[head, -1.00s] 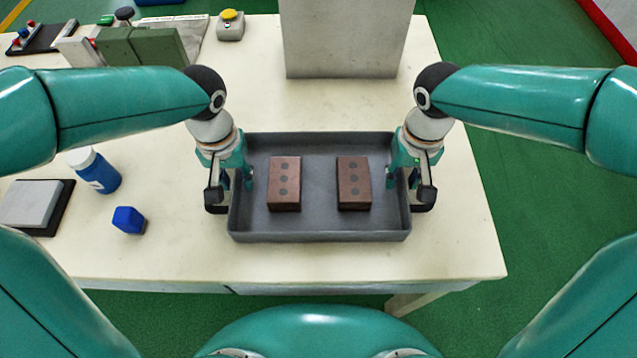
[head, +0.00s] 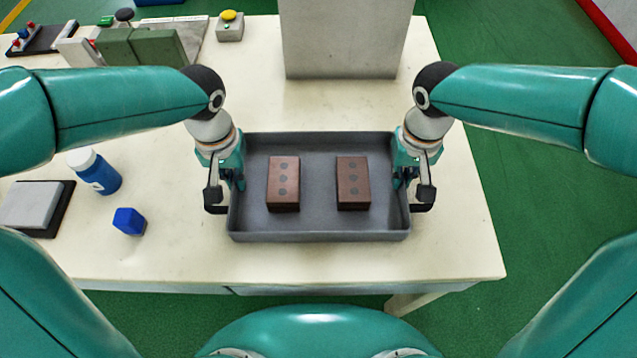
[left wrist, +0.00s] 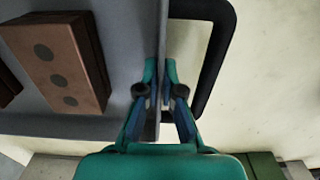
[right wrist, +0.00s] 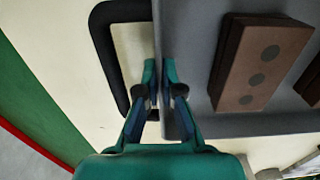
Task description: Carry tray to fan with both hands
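The grey tray (head: 320,237) lies on the cream table, with a dark handle loop at each end. Two brown blocks, a left one (head: 284,184) and a right one (head: 353,184), lie in it, each with three dark round spots. My left gripper (head: 238,180) is at the tray's left end; in the left wrist view its fingers (left wrist: 160,75) are shut on the tray wall, one each side. My right gripper (head: 402,178) is at the right end; in the right wrist view its fingers (right wrist: 160,75) pinch that wall likewise. I cannot identify a fan.
A large grey box (head: 345,40) stands behind the tray. A blue bottle (head: 95,170), a blue block (head: 129,221) and a grey slab on a black base (head: 32,205) lie left. A yellow-button box (head: 230,26) is at the back. The table's front edge is close before the tray.

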